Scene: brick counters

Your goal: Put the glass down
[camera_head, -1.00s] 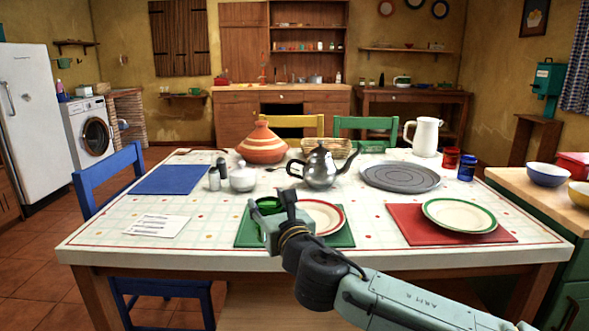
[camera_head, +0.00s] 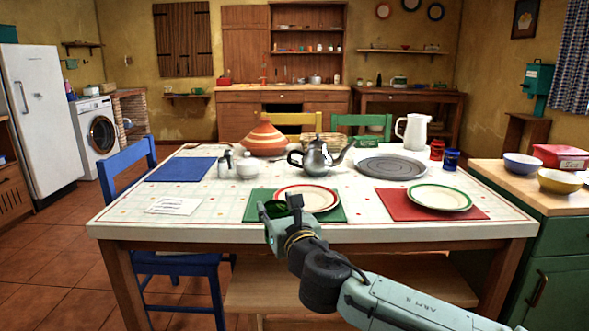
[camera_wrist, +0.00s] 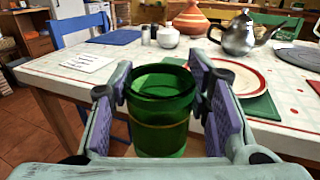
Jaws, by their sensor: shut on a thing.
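A green see-through glass (camera_wrist: 160,125) is upright between the two purple-padded fingers of my gripper (camera_wrist: 163,88) in the wrist view. My gripper is shut on it. In the head view my gripper (camera_head: 281,208) and the glass (camera_head: 273,210) appear in front of the near edge of the table (camera_head: 200,231), level with the green placemat. The wrist view shows the glass on the near side of the table edge (camera_wrist: 75,88), with floor visible below. The glass's far side is partly hidden by the gripper in the head view.
A red-rimmed plate (camera_head: 308,199) lies on the green placemat (camera_head: 256,203). A paper (camera_head: 174,206) lies to its left, with bare tabletop between. Beyond stand a teapot (camera_head: 318,160), a sugar bowl (camera_head: 247,166) and a grey tray (camera_head: 390,168). A bench (camera_head: 245,296) is below the table.

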